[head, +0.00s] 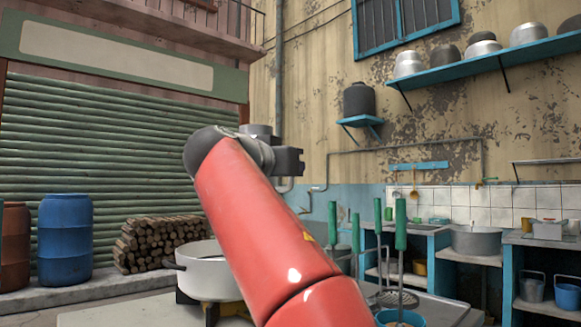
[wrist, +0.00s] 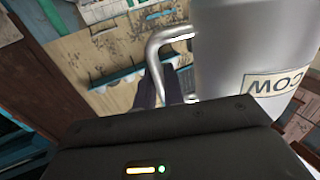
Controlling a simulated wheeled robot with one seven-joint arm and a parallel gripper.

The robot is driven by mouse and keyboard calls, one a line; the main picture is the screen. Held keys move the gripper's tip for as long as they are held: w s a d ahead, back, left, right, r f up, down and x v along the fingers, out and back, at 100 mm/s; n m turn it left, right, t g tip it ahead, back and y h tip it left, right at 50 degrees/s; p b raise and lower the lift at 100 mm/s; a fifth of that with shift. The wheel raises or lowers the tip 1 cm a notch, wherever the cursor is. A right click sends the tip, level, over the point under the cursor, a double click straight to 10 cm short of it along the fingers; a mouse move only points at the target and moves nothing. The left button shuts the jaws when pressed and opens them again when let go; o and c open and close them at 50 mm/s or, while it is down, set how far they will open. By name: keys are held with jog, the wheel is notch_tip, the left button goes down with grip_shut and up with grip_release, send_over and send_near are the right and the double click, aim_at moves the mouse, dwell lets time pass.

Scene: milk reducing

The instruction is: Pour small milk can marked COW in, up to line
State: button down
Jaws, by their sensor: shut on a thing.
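In the wrist view a smooth grey metal can (wrist: 240,50) marked COW fills the upper right, its label (wrist: 275,85) upside down in the picture. My gripper (wrist: 167,85) is shut on its bent side handle (wrist: 155,60). The can's mouth is out of that view. In the head view my red arm hides most of the gripper and can; dark wrist parts (head: 288,161) show past its end, above the pot. A white pot (head: 215,282) stands on a burner at lower left, its right side hidden by my arm. No fill line or pouring milk is visible.
Green-handled tools (head: 400,225) stand upright to the right of my arm, near a metal tray. A counter with a large metal pot (head: 476,240) is farther right. A blue barrel (head: 65,240) and stacked logs (head: 160,242) are at left, behind the worktop.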

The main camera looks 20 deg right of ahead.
aim_at(290, 185)
jog(key=shift+f+b, duration=1.8)
jog(key=shift+f, duration=0.05)
jog(key=shift+s+d+r+p, duration=0.15)
jog(key=shift+s+r+p, duration=0.05)
jog(key=shift+r+p, duration=0.2)
jog(key=shift+s+d+r+n+p, duration=0.15)
jog(key=shift+s+r+n+p, duration=0.1)
jog(key=shift+r+n+p, duration=0.3)
jog(key=shift+s+d+r+n+p, duration=0.2)
jog(key=shift+r+n+p, duration=0.25)
jog(key=shift+n, duration=0.2)
jog(key=shift+s+d+r+n+p, duration=0.15)
jog(key=shift+s+r+n+p, duration=0.05)
jog(key=shift+r+n+p, duration=0.45)
jog(key=shift+s+d+r+n+p, duration=0.15)
jog(key=shift+r+n+p, duration=0.25)
jog(key=shift+n+p, duration=0.25)
jog(key=f+n, duration=0.1)
jog(key=n, duration=0.2)
jog(key=shift+f, duration=0.2)
jog(key=shift+w+a+n+p, duration=0.1)
jog(key=shift+a+n+p, duration=0.05)
jog(key=shift+n+p, duration=0.8)
jog(key=shift+w+a+r+n+p, duration=0.2)
jog(key=shift+w+r+n+p, duration=0.05)
jog(key=shift+n+p, duration=0.45)
jog(key=shift+w+a+r+n+p, duration=0.15)
jog(key=shift+w+r+n+p, duration=0.05)
jog(key=shift+n+p, duration=0.4)
